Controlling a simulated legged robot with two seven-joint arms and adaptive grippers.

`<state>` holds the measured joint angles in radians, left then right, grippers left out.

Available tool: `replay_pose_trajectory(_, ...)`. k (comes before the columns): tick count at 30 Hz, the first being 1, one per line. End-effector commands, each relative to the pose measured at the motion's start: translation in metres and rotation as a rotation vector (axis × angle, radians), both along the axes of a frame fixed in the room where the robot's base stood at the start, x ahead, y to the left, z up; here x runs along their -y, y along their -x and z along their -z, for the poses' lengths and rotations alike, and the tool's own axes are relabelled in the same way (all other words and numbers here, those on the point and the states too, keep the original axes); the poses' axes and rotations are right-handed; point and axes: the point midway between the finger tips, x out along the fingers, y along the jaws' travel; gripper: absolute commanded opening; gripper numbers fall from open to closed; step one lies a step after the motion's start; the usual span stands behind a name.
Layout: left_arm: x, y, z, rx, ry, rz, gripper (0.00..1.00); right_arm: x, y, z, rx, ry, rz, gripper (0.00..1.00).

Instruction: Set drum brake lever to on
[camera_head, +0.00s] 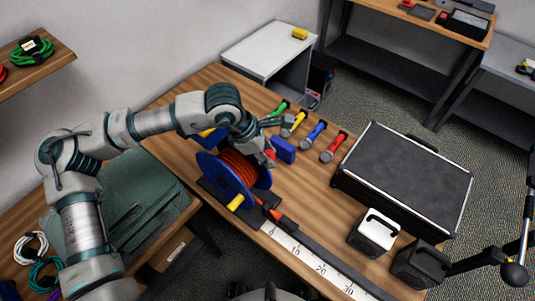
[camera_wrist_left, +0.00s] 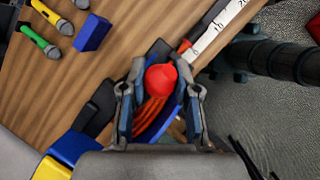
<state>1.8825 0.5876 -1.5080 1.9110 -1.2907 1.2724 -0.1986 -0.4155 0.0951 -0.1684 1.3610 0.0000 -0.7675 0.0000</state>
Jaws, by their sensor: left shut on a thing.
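The cable drum has blue flanges and is wound with orange-red cable (camera_head: 238,168). It stands on a dark base on the wooden table, with a yellow part (camera_head: 236,202) low on its near side. My left gripper (camera_head: 264,156) is at the drum's upper right edge. In the left wrist view, my left gripper (camera_wrist_left: 161,92) is shut on a red knob (camera_wrist_left: 160,77), which looks like the brake lever's end and sits between the two fingers. The fingers hide the lever's lower part, and its on or off marking is not readable.
A measuring strip (camera_head: 305,258) runs along the front edge.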

Motion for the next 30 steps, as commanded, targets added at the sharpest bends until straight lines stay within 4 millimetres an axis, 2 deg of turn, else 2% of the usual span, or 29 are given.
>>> replay_pose_trajectory(21, -0.024, -0.019, -0.027, -0.273, 0.379, -0.004, 0.0, -0.003, -0.029, -0.029, 0.023, -0.002, 0.005, 0.44)
replay_pose_trajectory(30, -0.031, -0.024, -0.033, -0.335, 0.468, -0.004, 0.0, -0.005, -0.029, -0.039, 0.018, -0.002, 0.006, 0.44)
